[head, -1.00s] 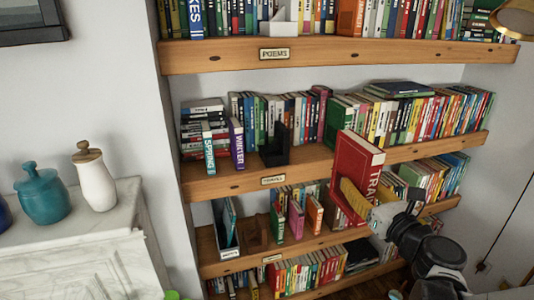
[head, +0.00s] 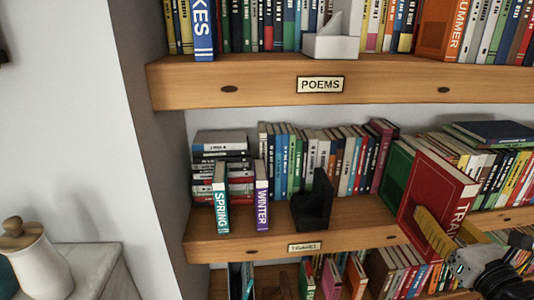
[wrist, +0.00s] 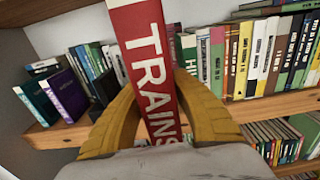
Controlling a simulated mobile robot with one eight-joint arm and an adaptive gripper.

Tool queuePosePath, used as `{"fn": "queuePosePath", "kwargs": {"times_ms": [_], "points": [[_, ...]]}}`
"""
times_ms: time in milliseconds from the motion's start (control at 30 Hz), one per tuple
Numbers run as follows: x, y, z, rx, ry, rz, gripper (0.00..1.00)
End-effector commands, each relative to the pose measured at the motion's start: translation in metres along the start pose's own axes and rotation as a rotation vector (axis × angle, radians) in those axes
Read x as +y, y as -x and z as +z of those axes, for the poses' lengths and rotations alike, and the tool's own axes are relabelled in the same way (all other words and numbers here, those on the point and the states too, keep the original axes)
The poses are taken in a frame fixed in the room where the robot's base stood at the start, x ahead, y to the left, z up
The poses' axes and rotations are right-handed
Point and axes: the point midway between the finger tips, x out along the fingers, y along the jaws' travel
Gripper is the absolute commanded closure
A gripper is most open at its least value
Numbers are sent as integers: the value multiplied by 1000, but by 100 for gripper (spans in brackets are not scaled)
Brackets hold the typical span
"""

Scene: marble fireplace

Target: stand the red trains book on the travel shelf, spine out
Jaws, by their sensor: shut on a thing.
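The red trains book (head: 437,187) is upright and slightly tilted in front of the travel shelf. Its white TRAINS lettering on the spine faces my wrist camera (wrist: 148,60). My gripper (head: 436,232) is shut on the lower part of the book, with a yellow finger on each side in the wrist view (wrist: 155,110). The travel shelf (head: 225,249) carries the TRAVEL label (head: 304,246). On it stand the teal Spring book (head: 221,200), the purple Winter book (head: 261,197) and a black bookend (head: 313,205). The held book hides part of the shelf's right side.
A row of books (head: 325,150) fills the back of the travel shelf. A horizontal stack (head: 220,150) is at its left. The poems shelf (head: 400,78) is above. Bare board shows right of the black bookend. A white jar (head: 40,265) stands at lower left.

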Motion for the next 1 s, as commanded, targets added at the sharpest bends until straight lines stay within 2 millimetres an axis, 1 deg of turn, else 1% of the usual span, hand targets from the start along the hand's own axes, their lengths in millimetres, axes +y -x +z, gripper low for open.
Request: {"fn": "queuePosePath", "kwargs": {"times_ms": [67, 167, 500, 600, 700, 933, 1000], "points": [[0, -6, 0, -1, -1, 3, 100], [1, -25, -1, -1, -1, 7, 100], [2, -117, -1, -1, -1, 6, 100], [2, -142, -1, -1, -1, 4, 100], [1, -162, -1, -1, -1, 3, 100], [1, -198, 0, 0, -1, 2, 100], [0, -197, -12, 0, -1, 0, 100]]}}
